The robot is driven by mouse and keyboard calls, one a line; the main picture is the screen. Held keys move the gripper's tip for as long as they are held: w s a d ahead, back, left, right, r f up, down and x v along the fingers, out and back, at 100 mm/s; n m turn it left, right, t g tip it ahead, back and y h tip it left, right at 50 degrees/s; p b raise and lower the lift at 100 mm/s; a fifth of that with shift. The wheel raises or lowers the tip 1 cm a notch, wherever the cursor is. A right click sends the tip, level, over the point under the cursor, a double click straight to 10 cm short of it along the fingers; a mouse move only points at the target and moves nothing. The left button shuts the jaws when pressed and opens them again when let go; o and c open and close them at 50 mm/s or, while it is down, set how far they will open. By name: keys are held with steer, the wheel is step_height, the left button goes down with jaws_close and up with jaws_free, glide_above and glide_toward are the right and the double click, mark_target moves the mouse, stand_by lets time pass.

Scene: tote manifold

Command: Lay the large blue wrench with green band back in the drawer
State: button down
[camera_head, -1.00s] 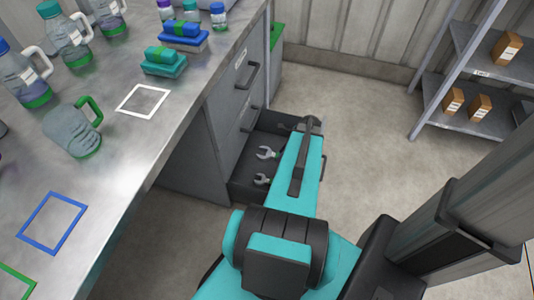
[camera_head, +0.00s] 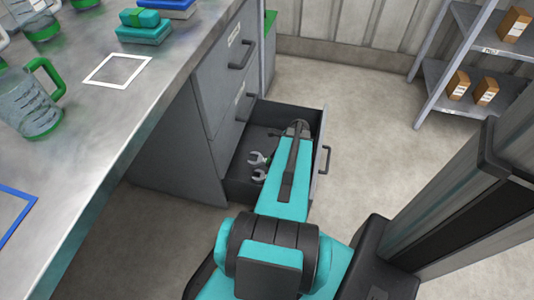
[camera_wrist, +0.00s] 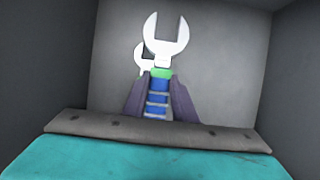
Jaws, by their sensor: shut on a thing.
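The large blue wrench with a green band (camera_wrist: 157,97) has a pale open-ended head. In the wrist view it points away from me, between the two dark fingers of my gripper (camera_wrist: 160,84), which is shut on it. The grey drawer (camera_head: 258,138) is pulled open. Its floor and walls surround the wrench in the wrist view. A smaller pale wrench (camera_wrist: 142,60) shows partly behind the large one. In the head view my arm hides the gripper, and two pale wrench heads show beside it inside the drawer. I cannot tell whether the held wrench touches the floor.
The drawer is in a grey cabinet (camera_head: 215,110) under the metal worktop (camera_head: 125,125), which bears jugs and stacked boxes at left. A shelf rack (camera_head: 468,55) with small brown boxes stands at the right. The floor between them is clear.

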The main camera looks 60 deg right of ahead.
steer(key=shift+f+b, duration=1.4)
steer(key=shift+f, duration=0.5)
steer(key=shift+w, duration=0.1)
steer(key=w+d+b, duration=0.1)
steer(key=w+d, duration=0.2)
steer(key=d, duration=0.1)
steer(key=w+d+f+b, duration=0.1)
steer(key=w+d+b, duration=0.1)
steer(key=w+d, duration=0.1)
steer(key=w+d+b, duration=0.2)
steer(key=w+d, duration=0.1)
steer(key=d, duration=0.1)
steer(key=shift+d+f, duration=0.3)
steer(key=shift+d, duration=0.05)
steer(key=shift+w+d, duration=0.4)
steer(key=shift+d, duration=0.05)
steer(key=shift+r, duration=0.1)
steer(key=shift+b, duration=0.3)
steer(key=shift+f+b, duration=1.2)
steer(key=shift+f, duration=0.6)
steer(key=shift+f, duration=0.1)
